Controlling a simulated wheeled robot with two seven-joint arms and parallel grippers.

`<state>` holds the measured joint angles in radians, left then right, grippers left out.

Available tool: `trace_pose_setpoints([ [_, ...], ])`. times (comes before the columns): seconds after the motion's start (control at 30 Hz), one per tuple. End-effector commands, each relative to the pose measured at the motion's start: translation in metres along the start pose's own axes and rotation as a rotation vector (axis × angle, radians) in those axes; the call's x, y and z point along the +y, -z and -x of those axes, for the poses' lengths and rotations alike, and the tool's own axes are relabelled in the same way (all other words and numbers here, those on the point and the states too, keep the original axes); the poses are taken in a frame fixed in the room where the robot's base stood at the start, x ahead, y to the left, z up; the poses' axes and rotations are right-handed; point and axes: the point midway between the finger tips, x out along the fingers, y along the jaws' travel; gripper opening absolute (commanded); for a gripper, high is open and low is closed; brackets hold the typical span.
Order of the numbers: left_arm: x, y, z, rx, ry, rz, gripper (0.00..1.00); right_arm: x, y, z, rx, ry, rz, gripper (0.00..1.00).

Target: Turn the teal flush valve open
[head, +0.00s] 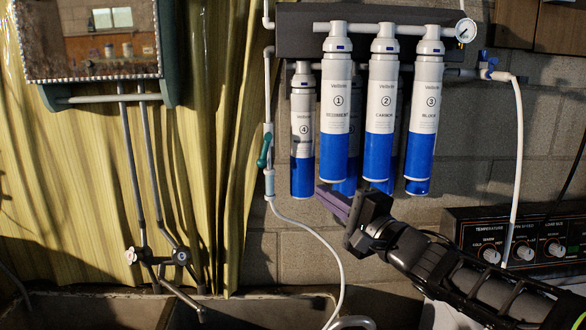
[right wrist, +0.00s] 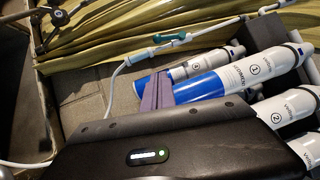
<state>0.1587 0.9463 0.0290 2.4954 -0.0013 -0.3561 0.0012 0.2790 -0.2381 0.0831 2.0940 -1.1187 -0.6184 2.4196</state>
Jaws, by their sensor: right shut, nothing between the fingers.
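The teal flush valve handle (head: 264,150) sits on a thin white vertical pipe, left of the filter cartridges. The handle lies nearly along the pipe, tilted slightly. It also shows in the right wrist view (right wrist: 170,40), beyond my fingers. My right gripper (head: 328,200) is below cartridges 4 and 1, to the lower right of the valve and apart from it. Its purple fingers are shut with nothing between them; they also show in the right wrist view (right wrist: 157,92). My left gripper is not in view.
Blue-and-white filter cartridges (head: 381,110) hang from a dark bracket (head: 365,20) just above my right gripper. A white hose (head: 318,232) curves down from the valve. A blue valve (head: 487,66) is at the right. A black control panel (head: 490,225) stands at the lower right.

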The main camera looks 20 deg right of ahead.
Motion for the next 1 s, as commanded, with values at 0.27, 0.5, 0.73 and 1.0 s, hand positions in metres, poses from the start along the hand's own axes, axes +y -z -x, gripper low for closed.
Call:
trace_pose_setpoints([
  [0.27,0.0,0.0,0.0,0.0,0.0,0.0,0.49,-0.001,0.001,0.0,0.001,0.001,-0.067,0.0],
  [0.5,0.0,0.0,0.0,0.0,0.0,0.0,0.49,-0.001,0.001,-0.003,0.001,0.001,-0.065,0.0],
  [0.73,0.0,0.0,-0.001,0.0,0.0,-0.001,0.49,0.0,0.001,-0.025,0.0,0.001,-0.066,0.0],
  [1.0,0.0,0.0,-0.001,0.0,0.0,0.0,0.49,0.0,0.001,-0.076,0.0,0.001,-0.067,0.0],
])
